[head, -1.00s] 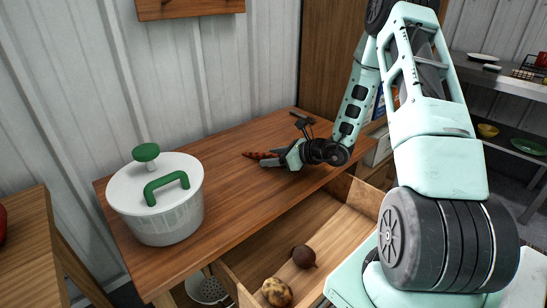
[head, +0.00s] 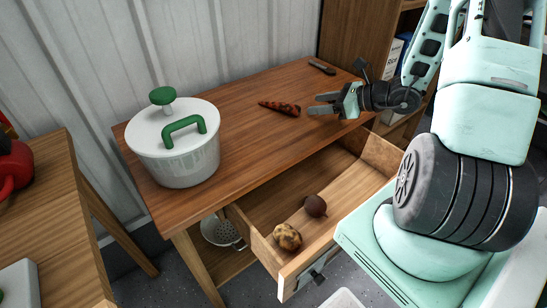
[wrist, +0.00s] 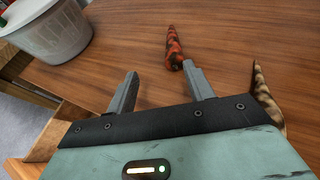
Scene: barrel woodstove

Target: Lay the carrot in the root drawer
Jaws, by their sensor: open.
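The carrot (head: 280,107), dark orange with dark blotches, lies on the wooden tabletop (head: 235,130). My gripper (head: 322,103) is open and empty to the right of it, low over the table. In the wrist view the carrot (wrist: 174,47) lies just beyond the fingertips (wrist: 160,70), its near end close to the right finger. I cannot tell whether they touch. The root drawer (head: 262,252) is pulled out below the table's front edge. It holds a mottled tan potato (head: 287,237) and a dark round root (head: 315,206), with bare floor around them.
A white salad spinner (head: 178,150) with green handles stands at the table's left. A dark bar-like object (head: 322,67) lies at the back right. A tan striped object (wrist: 266,98) shows at the wrist view's right. A colander (head: 222,231) sits under the table.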

